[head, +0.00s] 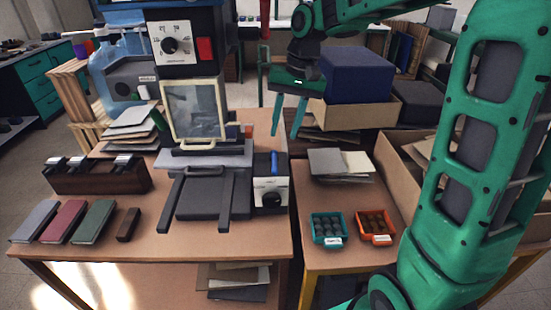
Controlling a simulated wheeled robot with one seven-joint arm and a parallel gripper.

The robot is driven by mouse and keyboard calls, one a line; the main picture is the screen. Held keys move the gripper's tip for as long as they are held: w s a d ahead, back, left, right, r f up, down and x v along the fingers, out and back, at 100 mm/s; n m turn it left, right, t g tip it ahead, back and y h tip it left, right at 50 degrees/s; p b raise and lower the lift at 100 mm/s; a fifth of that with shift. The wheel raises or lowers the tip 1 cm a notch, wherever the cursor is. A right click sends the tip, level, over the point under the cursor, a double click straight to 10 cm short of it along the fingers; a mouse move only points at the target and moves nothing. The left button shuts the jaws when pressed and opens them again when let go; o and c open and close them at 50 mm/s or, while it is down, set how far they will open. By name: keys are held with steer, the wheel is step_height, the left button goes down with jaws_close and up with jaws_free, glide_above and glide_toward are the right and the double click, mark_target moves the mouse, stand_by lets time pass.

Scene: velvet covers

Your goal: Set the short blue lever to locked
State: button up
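The box sits at the right side of the press on the brown workbench. Any lock marking is too small to read. My gripper (288,134) is above and slightly right of the lever in the picture, fingers pointing down. Its two teal fingers are apart with nothing between them, and it appears clear of the lever.
The press (187,45) has a dial, a red switch and a framed clear guard (195,109). Dark rails extend in front of it. A blue box (357,74) on a cardboard carton stands right of my gripper. Small trays (327,241) sit on the right table.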

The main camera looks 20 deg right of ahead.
mark_target(275, 163)
steer(key=f, duration=0.3)
steer(key=a+f, duration=0.1)
steer(key=f, duration=0.3)
steer(key=a+f, duration=0.1)
steer(key=f, duration=0.2)
steer(key=shift+w+f, duration=0.25)
steer(key=shift+w, duration=0.1)
jaws_close()
